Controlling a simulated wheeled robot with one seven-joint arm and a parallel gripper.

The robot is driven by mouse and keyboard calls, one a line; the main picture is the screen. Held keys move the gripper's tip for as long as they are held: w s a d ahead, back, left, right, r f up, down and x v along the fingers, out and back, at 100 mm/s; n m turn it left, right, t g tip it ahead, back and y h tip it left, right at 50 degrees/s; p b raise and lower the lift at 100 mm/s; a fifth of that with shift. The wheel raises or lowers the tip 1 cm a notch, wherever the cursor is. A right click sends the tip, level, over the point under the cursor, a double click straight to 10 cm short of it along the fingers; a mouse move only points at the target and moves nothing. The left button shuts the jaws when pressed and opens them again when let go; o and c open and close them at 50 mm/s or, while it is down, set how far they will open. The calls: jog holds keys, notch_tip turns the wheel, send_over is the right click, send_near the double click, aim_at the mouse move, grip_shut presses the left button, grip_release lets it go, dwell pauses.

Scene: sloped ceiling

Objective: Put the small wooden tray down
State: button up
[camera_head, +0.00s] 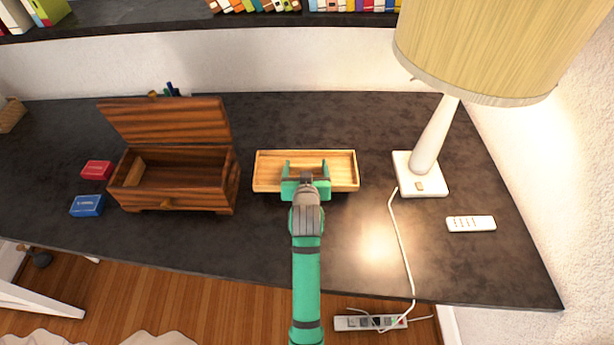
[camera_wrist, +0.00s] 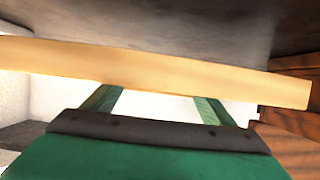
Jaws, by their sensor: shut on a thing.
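The small wooden tray (camera_head: 343,170) is pale, shallow and rectangular, and looks empty. In the head view it is level over the middle of the dark desk (camera_head: 262,235), between a wooden chest and a lamp. My green gripper (camera_head: 306,167) is shut on the tray's near side wall. In the wrist view the tray's pale edge (camera_wrist: 160,70) runs across in front of the fingers (camera_wrist: 160,102). A dark shadow shows along the tray's near side. I cannot tell whether its underside touches the desk.
An open wooden chest (camera_head: 222,188) stands left of the tray, with a narrow gap. A red box (camera_head: 97,170) and a blue box (camera_head: 87,206) lie farther left. The lamp base (camera_head: 420,180), its cord (camera_head: 401,240) and a white remote (camera_head: 471,224) are on the right.

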jog(key=shift+s+a+f, duration=0.2)
jog(key=shift+a+f, duration=0.2)
jog(key=shift+f, duration=0.3)
jog(key=shift+w+d+f, duration=0.1)
jog(key=shift+d+f, duration=0.1)
jog(key=shift+f, duration=1.6)
jog(key=shift+f, duration=0.1)
jog(key=o, duration=1.1)
jog(key=shift+o, duration=0.2)
jog(key=v, duration=1.2)
